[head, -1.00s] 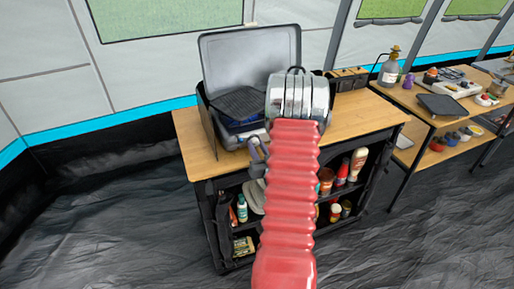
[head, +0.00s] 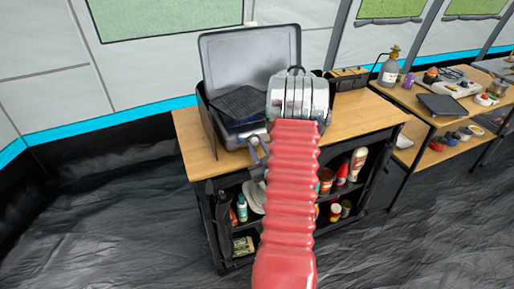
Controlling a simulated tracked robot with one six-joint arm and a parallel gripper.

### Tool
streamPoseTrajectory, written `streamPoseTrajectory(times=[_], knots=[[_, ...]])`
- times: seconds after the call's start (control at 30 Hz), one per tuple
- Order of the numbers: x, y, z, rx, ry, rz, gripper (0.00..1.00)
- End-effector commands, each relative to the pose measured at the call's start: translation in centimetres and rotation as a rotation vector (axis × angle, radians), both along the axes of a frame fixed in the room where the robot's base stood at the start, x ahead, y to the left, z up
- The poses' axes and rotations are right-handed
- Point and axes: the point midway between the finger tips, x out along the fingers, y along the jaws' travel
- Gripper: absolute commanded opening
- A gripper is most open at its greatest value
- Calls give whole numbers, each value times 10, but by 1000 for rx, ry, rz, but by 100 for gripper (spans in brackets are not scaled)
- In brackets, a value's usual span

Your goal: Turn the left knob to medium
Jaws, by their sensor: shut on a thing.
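The camping stove (head: 250,55) stands on the wooden-topped cabinet with its grey lid raised and a dark grate (head: 238,103) inside. My red-sleeved arm reaches towards its front edge and covers the stove's right part. My gripper (head: 257,149) shows only in part, as a small grey-blue piece left of the arm, at the stove's front. It is shut on what seems to be the left knob. The knob is hidden by the gripper, and its setting cannot be read.
A second table at the right carries a lantern-like bottle (head: 390,68) and a dark tray (head: 441,105). Open floor lies at the left.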

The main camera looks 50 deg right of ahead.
Motion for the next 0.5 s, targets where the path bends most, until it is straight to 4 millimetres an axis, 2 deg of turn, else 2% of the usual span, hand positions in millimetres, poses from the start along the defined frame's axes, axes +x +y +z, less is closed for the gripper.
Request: streamPoseTrajectory(times=[0.2, 0.5], knots=[[0, 0, -1, -134, 81, 0, 4], [0, 0, 0, -238, 142, 0, 4]])
